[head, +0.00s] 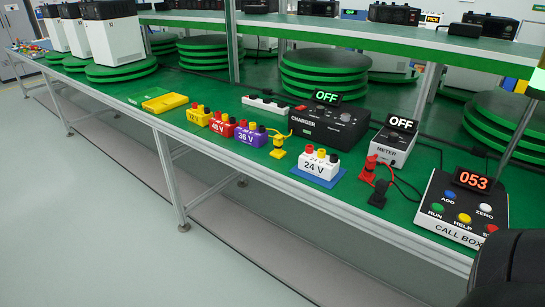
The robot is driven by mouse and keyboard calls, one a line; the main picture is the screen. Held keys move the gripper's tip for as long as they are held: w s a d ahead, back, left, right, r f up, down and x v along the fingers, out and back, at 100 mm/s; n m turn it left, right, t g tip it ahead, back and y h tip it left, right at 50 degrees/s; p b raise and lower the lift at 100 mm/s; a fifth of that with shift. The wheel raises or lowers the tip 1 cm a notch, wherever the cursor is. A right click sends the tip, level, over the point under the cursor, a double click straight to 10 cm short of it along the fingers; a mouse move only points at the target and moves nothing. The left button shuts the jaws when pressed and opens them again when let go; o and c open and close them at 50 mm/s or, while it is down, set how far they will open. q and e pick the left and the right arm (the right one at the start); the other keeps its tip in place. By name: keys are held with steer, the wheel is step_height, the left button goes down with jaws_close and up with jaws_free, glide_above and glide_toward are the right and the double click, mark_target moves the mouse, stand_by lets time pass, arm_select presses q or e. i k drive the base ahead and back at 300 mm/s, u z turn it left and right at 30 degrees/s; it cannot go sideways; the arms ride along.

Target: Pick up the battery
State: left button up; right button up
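Several block batteries stand in a row on the green bench. A yellow battery (196,118) whose label seems to read 12 V is at the left, then a red 48 V battery (221,127) and a purple 36 V battery (251,136). A white 24 V battery (318,166) stands upright on a blue mat (330,182) nearer the front edge, apart from the others. Each has coloured knobs on top. Neither of my grippers is in view; a dark rounded part, apparently of my arm, fills the bottom right corner.
A charger (325,125) and a meter (391,148), both showing OFF, stand behind the 24 V battery. Yellow (278,147) and red-black (373,180) plugs with cables flank it. A call box (461,208) showing 053 is at right. A yellow tray (165,103) lies left.

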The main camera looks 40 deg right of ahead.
mark_target(318, 164)
steer(key=u, duration=0.15)
steer(key=i, duration=0.9)
steer(key=z, duration=0.3)
